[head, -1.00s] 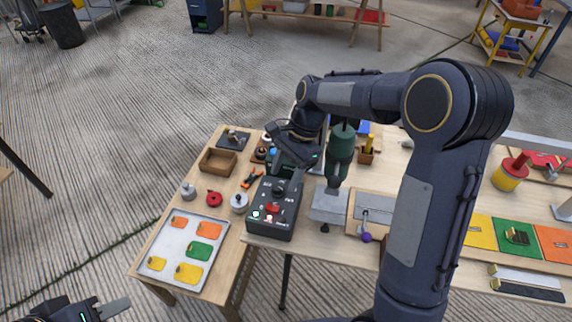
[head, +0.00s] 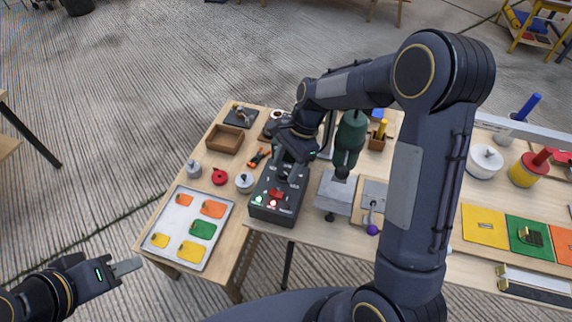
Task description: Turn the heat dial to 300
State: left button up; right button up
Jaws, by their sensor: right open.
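The dark control box (head: 274,198) stands near the front edge of the wooden tables, with a red switch (head: 276,194) and small lit buttons on its top. The heat dial (head: 283,177) is a dark knob toward the upper part of that panel. My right gripper (head: 287,168) points down over the dial, open, with its fingers at or around the knob. I cannot tell whether they touch it. The dial's pointer and numbers are too small and partly covered to read. My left gripper (head: 127,267) is at the lower left, away from the tables; its jaw opening is unclear.
A grey tray (head: 171,235) with coloured pieces lies left of the box. A silver pot (head: 244,183), a red knob (head: 219,177) and an orange-black tool (head: 257,158) lie nearby. A green drill press (head: 348,140) stands close to the box's right.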

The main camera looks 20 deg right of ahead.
jog(key=shift+f, duration=0.2)
jog(key=shift+c, duration=0.4)
jog(key=c, duration=0.9)
